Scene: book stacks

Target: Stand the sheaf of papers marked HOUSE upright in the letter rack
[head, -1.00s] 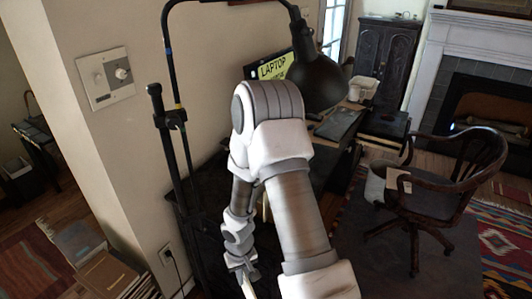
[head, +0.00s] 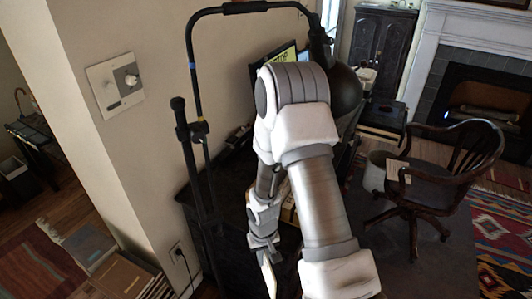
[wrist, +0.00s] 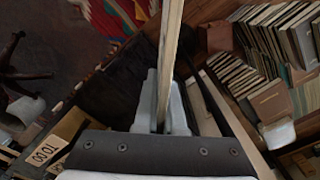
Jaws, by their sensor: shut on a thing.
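My gripper (head: 263,248) points down beside the dark desk in the head view. It is shut on a thin pale sheaf (head: 268,280), whose lower part hangs below the fingers. In the wrist view my gripper's fingers (wrist: 164,88) pinch the sheaf (wrist: 171,38), seen edge-on as a thin upright strip. Its marking is not visible, so I cannot read HOUSE. A tan box labelled TO DO (wrist: 50,147) lies left of the gripper in the wrist view. I cannot make out a letter rack for certain in either view.
A black lamp (head: 345,88) and a thin dark stand (head: 190,140) rise near the dark desk (head: 232,185). A wooden chair (head: 440,185) stands at the right, beside a pale bin (head: 376,172). Several rows of books (wrist: 265,45) fill the right of the wrist view.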

